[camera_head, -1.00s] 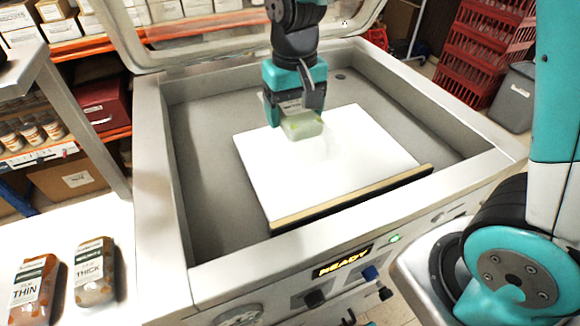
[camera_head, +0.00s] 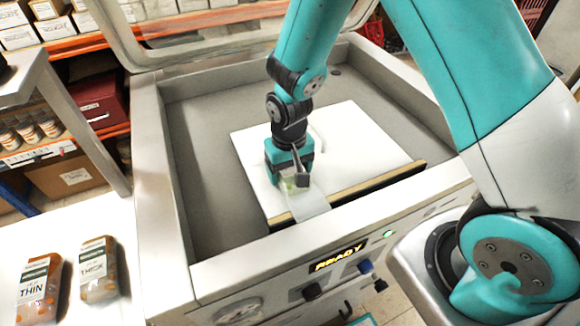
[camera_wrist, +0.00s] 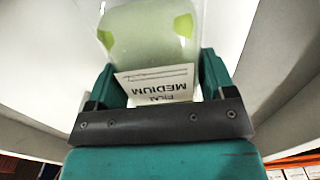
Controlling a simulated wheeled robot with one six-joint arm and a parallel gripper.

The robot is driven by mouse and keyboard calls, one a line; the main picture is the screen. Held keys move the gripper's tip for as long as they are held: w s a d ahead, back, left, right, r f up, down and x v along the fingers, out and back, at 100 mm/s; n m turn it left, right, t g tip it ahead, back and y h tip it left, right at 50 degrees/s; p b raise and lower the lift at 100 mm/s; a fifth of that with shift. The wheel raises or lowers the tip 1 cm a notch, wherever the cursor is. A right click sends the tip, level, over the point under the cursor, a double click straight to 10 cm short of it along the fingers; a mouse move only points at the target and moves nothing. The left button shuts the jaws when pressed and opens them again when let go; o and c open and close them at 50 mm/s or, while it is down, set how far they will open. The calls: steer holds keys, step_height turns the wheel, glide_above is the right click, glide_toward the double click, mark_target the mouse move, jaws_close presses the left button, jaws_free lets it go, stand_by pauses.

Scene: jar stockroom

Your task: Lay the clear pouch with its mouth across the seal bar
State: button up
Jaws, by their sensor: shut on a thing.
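My gripper (camera_head: 296,182) is shut on the clear pouch (camera_head: 311,205), low over the white plate (camera_head: 350,140) in the machine's chamber. The pouch's pale flat end reaches toward the front and overlaps the left part of the seal bar (camera_head: 375,184) in the head view. I cannot tell whether it touches the bar. In the wrist view the pouch (camera_wrist: 150,35) shows green contents and a label (camera_wrist: 158,85) reading "MEDIUM" and "FILM", upside down, between the fingers. Part of the pouch is hidden by my gripper.
The chamber's raised rim (camera_head: 170,200) surrounds the plate. The lid (camera_head: 200,40) stands open at the back. The display (camera_head: 338,257) reads "READY". Pouches marked THIN (camera_head: 38,290) and THICK (camera_head: 98,270) lie on the white counter at left.

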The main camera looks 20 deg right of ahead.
steer(key=shift+f, duration=0.2)
steer(key=o, duration=1)
steer(key=shift+r, duration=0.1)
step_height(320, 180, up, 12)
steer(key=b, duration=0.2)
steer(key=s+a+r+n+y, duration=0.1)
steer(key=s+r+n, duration=0.1)
steer(key=s, duration=0.4)
steer(key=s+a+r+n+y, duration=0.1)
steer(key=s+a+r+n, duration=0.1)
steer(key=s+r, duration=0.3)
steer(key=s+a+r+n+y, duration=0.1)
steer(key=s+r+n+y, duration=0.1)
steer(key=s, duration=0.5)
steer(key=shift+s+a+r+n, duration=0.15)
steer(key=shift+r+n, duration=0.15)
steer(key=shift+r, duration=0.3)
steer(key=shift+s+r+n, duration=0.15)
steer(key=shift+r+n, duration=0.15)
steer(key=shift+r, duration=0.25)
